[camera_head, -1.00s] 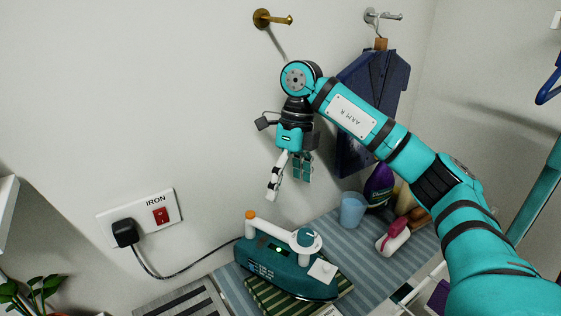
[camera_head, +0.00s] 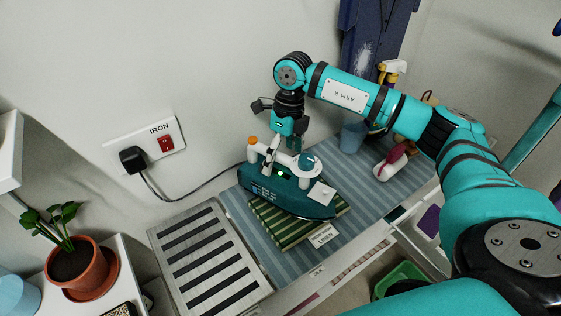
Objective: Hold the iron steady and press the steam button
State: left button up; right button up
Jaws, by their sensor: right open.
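The teal iron (camera_head: 275,194) rests on a folded green striped cloth (camera_head: 283,231). It has a pale handle, an orange knob (camera_head: 252,140) at the left end and a round teal-topped part (camera_head: 307,160) at the right end. I cannot tell which part is the steam button. My right gripper (camera_head: 281,154) points down at the handle, fingers apart, one pale and one dark. The pale finger overlaps the handle in view; I cannot tell whether it touches. My left gripper is out of view.
A wall socket (camera_head: 172,127) with a red switch (camera_head: 166,144) holds the black plug (camera_head: 133,160). Its cord runs to the iron. A slotted metal rest (camera_head: 165,239) lies left of the blue striped mat (camera_head: 355,205). A potted plant (camera_head: 74,266) is lower left.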

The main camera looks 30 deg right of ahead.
aim_at(279, 171)
jog(key=shift+a+f, duration=0.2)
jog(key=shift+f, duration=0.9)
jog(key=shift+s+f, duration=0.1)
jog(key=shift+f, duration=0.2)
jog(key=shift+a+f, duration=0.1)
jog(key=shift+f, duration=0.1)
jog(key=c, duration=1.1)
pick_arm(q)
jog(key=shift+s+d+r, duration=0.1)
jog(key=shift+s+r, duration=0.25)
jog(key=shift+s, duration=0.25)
pick_arm(e)
jog(key=c, duration=0.7)
jog(key=shift+s+a, duration=0.1)
jog(key=shift+c, duration=0.2)
